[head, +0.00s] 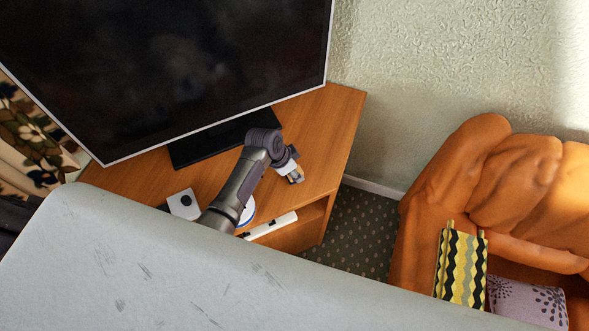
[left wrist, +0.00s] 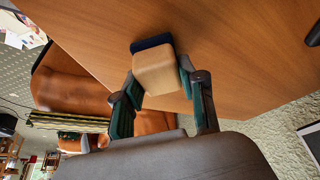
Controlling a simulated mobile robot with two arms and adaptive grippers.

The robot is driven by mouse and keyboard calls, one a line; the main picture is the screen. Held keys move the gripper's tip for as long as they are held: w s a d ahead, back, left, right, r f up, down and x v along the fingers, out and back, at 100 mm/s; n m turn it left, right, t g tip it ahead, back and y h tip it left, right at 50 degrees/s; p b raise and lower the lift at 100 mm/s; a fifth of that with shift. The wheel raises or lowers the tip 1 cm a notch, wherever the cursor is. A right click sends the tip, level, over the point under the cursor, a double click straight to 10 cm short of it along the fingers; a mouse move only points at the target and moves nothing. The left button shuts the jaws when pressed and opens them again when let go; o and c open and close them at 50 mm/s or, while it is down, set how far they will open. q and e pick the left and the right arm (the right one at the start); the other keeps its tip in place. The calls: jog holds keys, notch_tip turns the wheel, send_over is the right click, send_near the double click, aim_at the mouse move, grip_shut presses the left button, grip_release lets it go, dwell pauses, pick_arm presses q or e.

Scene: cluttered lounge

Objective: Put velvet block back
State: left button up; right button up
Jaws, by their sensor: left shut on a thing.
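The block (left wrist: 157,74) is tan with a dark blue layer at its far end. In the left wrist view it sits between the two fingers of my left gripper (left wrist: 160,90), which is shut on it. The blue end faces the wooden cabinet top (left wrist: 225,40); I cannot tell whether it touches. In the head view my left gripper (head: 291,171) is over the right part of the cabinet top (head: 330,125), in front of the television's stand. The block is small and partly hidden there. My right gripper is in neither view.
A large television (head: 170,70) stands on the cabinet. A white box (head: 183,204), a blue-rimmed round item (head: 249,212) and a white remote-like stick (head: 271,226) lie near my arm. An orange armchair (head: 510,170) stands right. The cabinet top's right end looks clear.

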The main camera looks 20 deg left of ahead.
pick_arm(q)
jog(key=o, duration=1)
jog(key=v, duration=1.2)
jog(key=shift+s, duration=0.1)
